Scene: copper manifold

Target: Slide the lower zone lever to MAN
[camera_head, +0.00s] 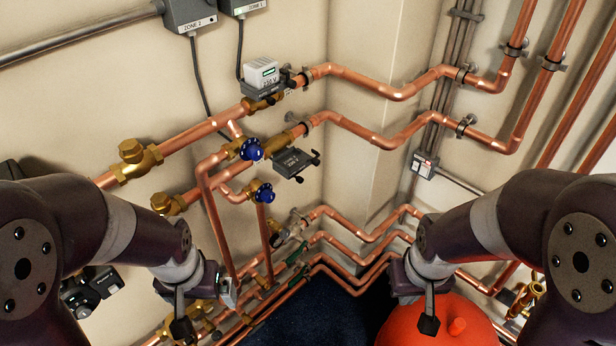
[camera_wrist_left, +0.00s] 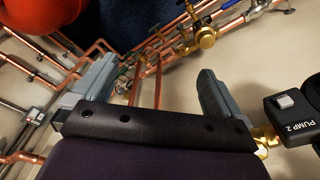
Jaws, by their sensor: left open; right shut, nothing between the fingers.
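The lower zone valve head (camera_head: 292,161) is a dark grey box on the lower of the two upper copper pipes. A small dark lever (camera_head: 299,179) shows at its underside; its marking is too small to read. My left gripper (camera_head: 205,308) is low and to the left of the valve, well apart from it. It is open and empty, and its two grey fingers are wide apart in the left wrist view (camera_wrist_left: 155,88). My right gripper (camera_head: 428,322) is shut and empty at the lower right, in front of the red vessel. The valve is not seen in the left wrist view.
The upper zone valve head (camera_head: 264,77) is pale, above the lower one. Blue-handled valves (camera_head: 252,149) stand left of the lower head. A red vessel (camera_head: 455,325) stands at lower right. A black pump (camera_wrist_left: 298,118) marked PUMP 2 is right of my left fingers.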

